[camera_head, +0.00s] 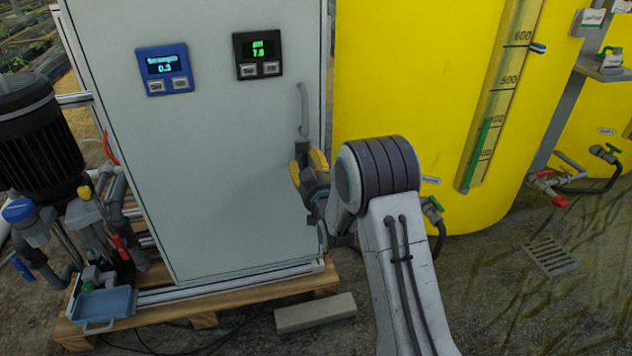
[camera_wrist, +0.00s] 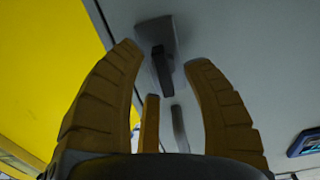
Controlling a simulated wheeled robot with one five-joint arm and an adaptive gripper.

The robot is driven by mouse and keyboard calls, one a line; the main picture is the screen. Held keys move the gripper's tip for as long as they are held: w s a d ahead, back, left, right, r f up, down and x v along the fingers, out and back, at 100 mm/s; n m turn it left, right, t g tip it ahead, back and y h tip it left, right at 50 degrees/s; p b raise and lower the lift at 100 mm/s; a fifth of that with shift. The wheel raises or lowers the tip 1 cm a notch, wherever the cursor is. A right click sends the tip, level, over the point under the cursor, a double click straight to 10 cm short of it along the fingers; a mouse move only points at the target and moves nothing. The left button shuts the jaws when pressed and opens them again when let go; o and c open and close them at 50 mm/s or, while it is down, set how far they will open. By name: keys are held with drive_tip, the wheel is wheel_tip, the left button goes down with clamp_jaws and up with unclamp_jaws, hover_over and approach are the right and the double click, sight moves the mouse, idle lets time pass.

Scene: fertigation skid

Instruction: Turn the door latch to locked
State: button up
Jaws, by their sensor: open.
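The door latch is on the right side of the pale grey cabinet door (camera_head: 210,150). In the wrist view the latch (camera_wrist: 164,72) shows a grey base and a dark lever, seen between my finger tips. In the head view only a dark part of the latch (camera_head: 302,148) shows, just above my gripper; the rest is hidden. My gripper (camera_head: 307,165) has yellow fingers, spread open and empty, close to the door. It also shows in the wrist view (camera_wrist: 163,58), one finger on each side of the latch. Contact cannot be told.
A grey door handle (camera_head: 303,108) stands just above the latch. A blue display (camera_head: 164,68) and a black display (camera_head: 258,54) are on the door. A yellow tank (camera_head: 415,90) stands right of the cabinet. A pump (camera_head: 38,130) with pipes stands left.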

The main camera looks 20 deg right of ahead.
drive_tip(key=s, duration=1)
drive_tip(key=shift+s, duration=0.2)
drive_tip(key=shift+r, duration=0.1)
drive_tip(key=s+r+g+p, duration=0.3)
drive_tip(key=s+r+p, duration=0.1)
drive_tip(key=r+p, duration=0.65)
drive_tip(key=s+r+g+p, duration=0.3)
drive_tip(key=r+p, duration=0.7)
drive_tip(key=r, duration=0.1)
drive_tip(key=s+r+g+p, duration=0.8)
drive_tip(key=s+r+p, duration=1.3)
drive_tip(key=s, duration=0.5)
drive_tip(key=shift+s+a+r+g+p, duration=0.2)
drive_tip(key=shift+r+g+p, duration=0.15)
drive_tip(key=shift+r, duration=0.45)
drive_tip(key=shift+w, duration=0.1)
